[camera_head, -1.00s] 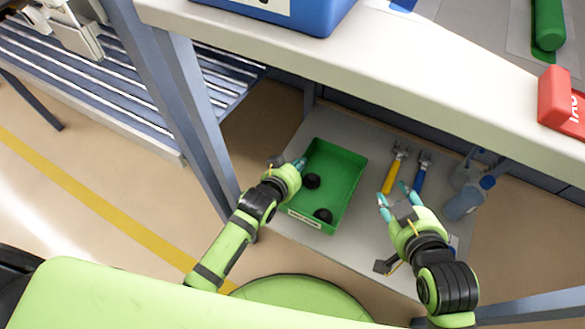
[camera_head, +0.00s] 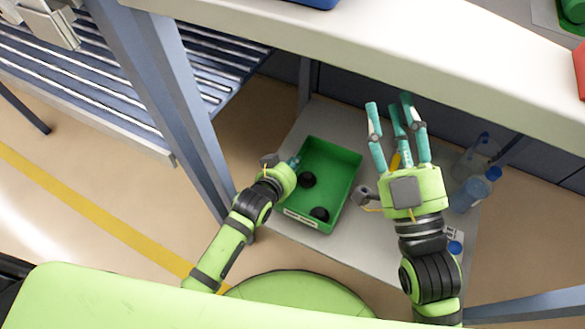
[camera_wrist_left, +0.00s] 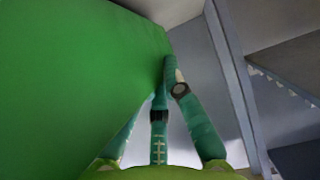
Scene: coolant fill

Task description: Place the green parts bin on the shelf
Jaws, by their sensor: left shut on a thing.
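The green parts bin (camera_head: 343,162) is on or just above the grey lower shelf (camera_head: 292,232) under the workbench; I cannot tell whether it touches. It is upright, with two black round parts inside and a pale label on its near wall. My left gripper (camera_head: 296,161) is shut on the bin's left wall. In the left wrist view the bin (camera_wrist_left: 75,75) fills the left side, and the left gripper's fingers (camera_wrist_left: 163,85) lie against its edge. My right gripper (camera_head: 398,130) is open and empty, right of the bin, with its fingers pointing at the bench edge.
The bench top (camera_head: 400,50) overhangs the back of the shelf. Clear bottles with blue caps (camera_head: 474,190) stand at the shelf's right. A yellow-handled tool (camera_head: 395,160) is mostly hidden behind my right gripper. A bench leg (camera_head: 190,110) stands left of the shelf.

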